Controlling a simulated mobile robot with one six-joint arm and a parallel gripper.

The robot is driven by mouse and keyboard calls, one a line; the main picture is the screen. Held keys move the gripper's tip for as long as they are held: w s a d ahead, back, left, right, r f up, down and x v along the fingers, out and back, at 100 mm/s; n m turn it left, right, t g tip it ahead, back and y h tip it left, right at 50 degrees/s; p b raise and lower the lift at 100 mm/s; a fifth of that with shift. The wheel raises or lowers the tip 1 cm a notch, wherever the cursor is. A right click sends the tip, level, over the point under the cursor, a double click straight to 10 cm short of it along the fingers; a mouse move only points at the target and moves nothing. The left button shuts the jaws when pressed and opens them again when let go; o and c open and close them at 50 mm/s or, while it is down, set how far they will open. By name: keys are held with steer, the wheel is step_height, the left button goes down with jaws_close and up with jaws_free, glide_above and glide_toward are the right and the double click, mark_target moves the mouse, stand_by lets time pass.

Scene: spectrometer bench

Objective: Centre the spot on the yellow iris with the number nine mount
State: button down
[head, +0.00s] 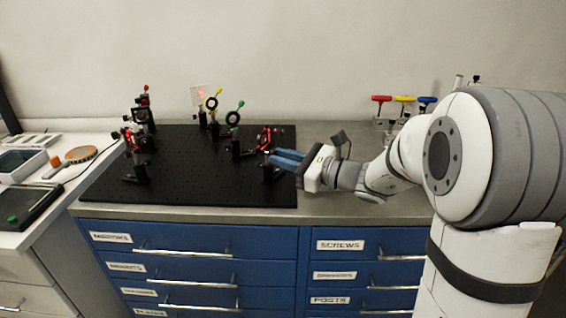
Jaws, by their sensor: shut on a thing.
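The yellow iris (211,103) stands at the back of the black breadboard, a dark ring with a yellow handle tip. A pale translucent card (197,95) stands just behind it to the left, with a red glow on it. Whether the spot is centred on the iris is too small to tell. My gripper (271,157) reaches in from the right with blue fingers shut at a small black mount (267,174) near the board's right edge. The fingertips hide what they grip, most likely a knob of this mount. No number is readable on any mount.
A green-tipped iris (233,117) stands just right of the yellow one. Mounts with red glints (265,138) stand behind my fingers. More optics (143,110) crowd the board's left side. Red, yellow and blue-handled tools (404,99) stand back right. The board's front middle (210,180) is clear.

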steer(key=n+b, duration=0.1)
steer(key=b, duration=0.1)
steer(key=n+b, duration=0.1)
steer(key=b, duration=0.1)
steer(key=shift+f, duration=0.35)
steer(key=n+b, duration=0.3)
steer(key=b, duration=0.2)
steer(key=shift+n, duration=0.4)
steer(key=n+b, duration=0.2)
steer(key=b, duration=0.1)
steer(key=shift+r, duration=0.2)
steer(key=shift+r+n+b, duration=0.15)
steer(key=shift+n+b, duration=0.25)
steer(key=shift+b, duration=0.15)
steer(key=shift+r, duration=0.1)
steer(key=c, duration=1.4)
jaws_free()
steer(key=shift+o, duration=0.2)
steer(key=shift+d, duration=0.1)
